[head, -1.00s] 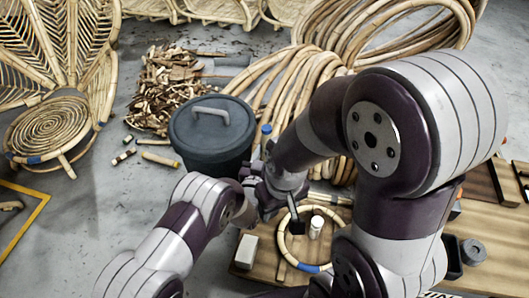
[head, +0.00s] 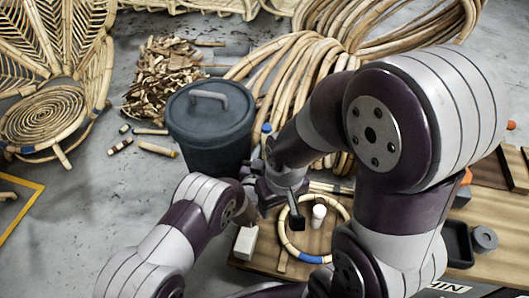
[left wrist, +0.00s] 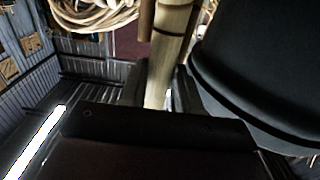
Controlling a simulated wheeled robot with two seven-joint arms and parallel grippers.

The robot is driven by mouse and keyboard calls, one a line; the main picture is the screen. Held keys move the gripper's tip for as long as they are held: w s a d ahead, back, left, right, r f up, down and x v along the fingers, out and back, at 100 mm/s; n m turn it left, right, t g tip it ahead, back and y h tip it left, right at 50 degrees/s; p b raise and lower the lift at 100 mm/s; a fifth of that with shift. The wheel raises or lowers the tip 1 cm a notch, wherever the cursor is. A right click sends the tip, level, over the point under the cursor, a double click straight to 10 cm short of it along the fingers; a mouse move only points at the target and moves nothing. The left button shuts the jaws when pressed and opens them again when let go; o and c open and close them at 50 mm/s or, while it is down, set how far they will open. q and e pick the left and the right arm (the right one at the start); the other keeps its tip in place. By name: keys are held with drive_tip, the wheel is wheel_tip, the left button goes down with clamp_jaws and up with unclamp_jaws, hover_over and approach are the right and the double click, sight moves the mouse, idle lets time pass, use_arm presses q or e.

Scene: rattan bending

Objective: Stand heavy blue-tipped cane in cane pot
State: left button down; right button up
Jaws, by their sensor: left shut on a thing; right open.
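A cane with a blue tip (head: 266,128) stands up just right of the dark lidded pot (head: 205,142); my arms hide its lower part. In the left wrist view a pale cane (left wrist: 167,60) with dark bands runs up between the fingers of my left gripper (left wrist: 162,98), which is shut on it. In the head view my left gripper is mostly hidden behind the wrists. My right gripper (head: 292,212) is open, above the work board near the rattan ring. A dark rounded body (left wrist: 260,65) fills the right of the left wrist view. I cannot pick out a separate cane pot.
A rattan ring (head: 287,238), white cup (head: 318,215) and pale block (head: 246,242) are on the wooden board (head: 268,262). Cane coils (head: 300,60), offcuts (head: 160,80) and a rattan chair (head: 45,115) lie behind. The floor at left is mostly clear.

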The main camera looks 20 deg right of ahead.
use_arm(q)
drive_tip(key=c, duration=0.7)
unclamp_jaws()
drive_tip(key=p+v, duration=0.6)
drive_tip(key=v, duration=0.6)
drive_tip(key=shift+s+a, duration=0.25)
drive_tip(key=shift+s, duration=0.05)
